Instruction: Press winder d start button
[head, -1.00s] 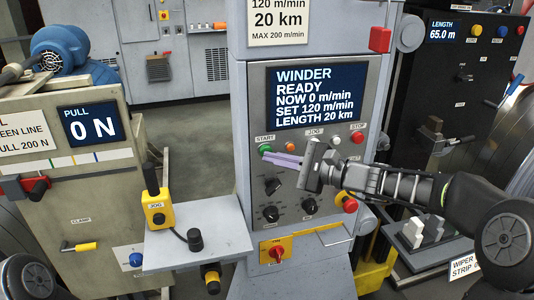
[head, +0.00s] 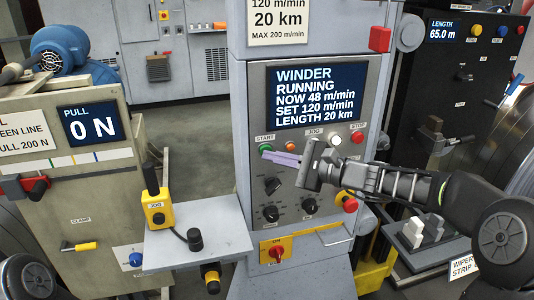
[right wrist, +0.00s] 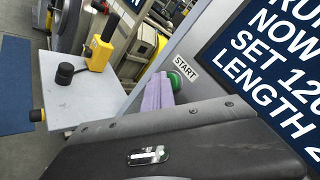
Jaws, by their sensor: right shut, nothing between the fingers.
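The winder panel (head: 350,160) stands in the middle of the head view. Its screen (head: 316,96) reads WINDER RUNNING, NOW 48 m/min, SET 120 m/min, LENGTH 20 km. The green START button (head: 265,148) is at the panel's upper left. It also shows in the right wrist view (right wrist: 174,80), beside its START label. My right gripper (head: 266,154) is shut and empty, its purple fingertips just below the START button in the head view. In the right wrist view the fingers (right wrist: 158,92) are close beside the button; I cannot tell whether they touch. My left gripper is not in view.
A grey shelf (head: 220,240) with a yellow JOG box (head: 157,215) juts out at left. A beige PULL machine (head: 60,195) stands further left.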

